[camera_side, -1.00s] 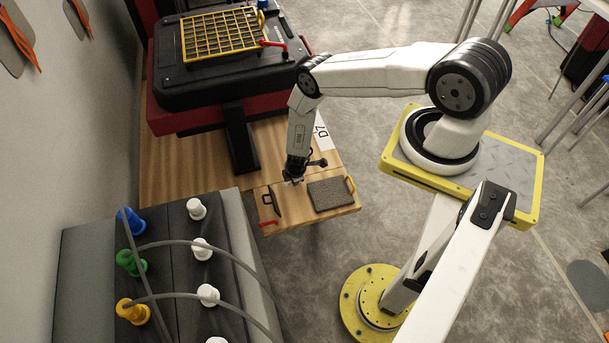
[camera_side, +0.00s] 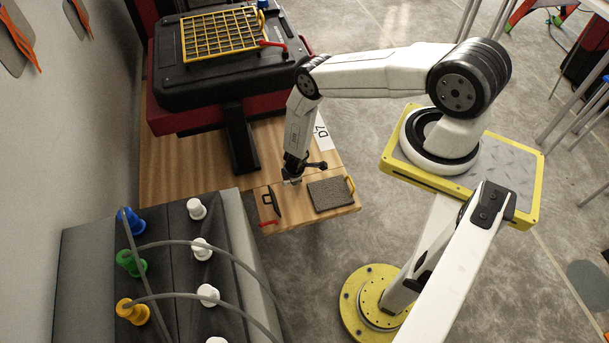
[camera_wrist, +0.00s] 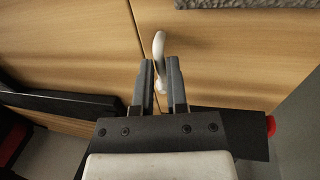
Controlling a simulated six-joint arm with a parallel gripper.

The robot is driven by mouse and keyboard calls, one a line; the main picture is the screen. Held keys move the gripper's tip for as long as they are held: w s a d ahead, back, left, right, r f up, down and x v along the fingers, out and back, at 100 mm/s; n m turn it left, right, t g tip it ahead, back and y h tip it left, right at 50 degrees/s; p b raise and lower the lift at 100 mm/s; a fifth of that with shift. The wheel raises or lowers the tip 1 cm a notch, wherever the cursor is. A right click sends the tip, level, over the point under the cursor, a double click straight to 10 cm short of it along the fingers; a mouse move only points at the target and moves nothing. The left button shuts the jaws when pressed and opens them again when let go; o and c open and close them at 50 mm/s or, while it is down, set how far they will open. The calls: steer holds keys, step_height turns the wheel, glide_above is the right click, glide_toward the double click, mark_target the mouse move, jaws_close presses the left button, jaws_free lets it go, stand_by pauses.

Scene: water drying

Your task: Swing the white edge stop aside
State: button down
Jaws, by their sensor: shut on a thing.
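The white edge stop (camera_wrist: 158,48) is a small curved white piece at the seam between two wooden boards, seen in the wrist view. My gripper (camera_wrist: 160,70) has its two grey fingers on either side of the stop and is shut on it. The stop's curved end sticks out beyond the fingertips, and a bit of white shows between the fingers. In the side view my gripper (camera_side: 291,179) is down at the back edge of the small wooden panel (camera_side: 293,215). The stop is too small to make out clearly there.
A grey textured pad (camera_side: 330,193) and a black-handled tool (camera_side: 270,202) lie on the panel. A black machine with a yellow grid (camera_side: 220,35) stands behind. White and coloured knobs (camera_side: 131,262) are at lower left.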

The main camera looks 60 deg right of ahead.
steer(key=c, duration=0.6)
jaws_free()
steer(key=shift+c, duration=0.2)
steer(key=shift+r, duration=0.3)
step_height(320, 180, up, 7)
steer(key=s+a, duration=0.1)
stand_by(0.3)
steer(key=shift+r, duration=0.15)
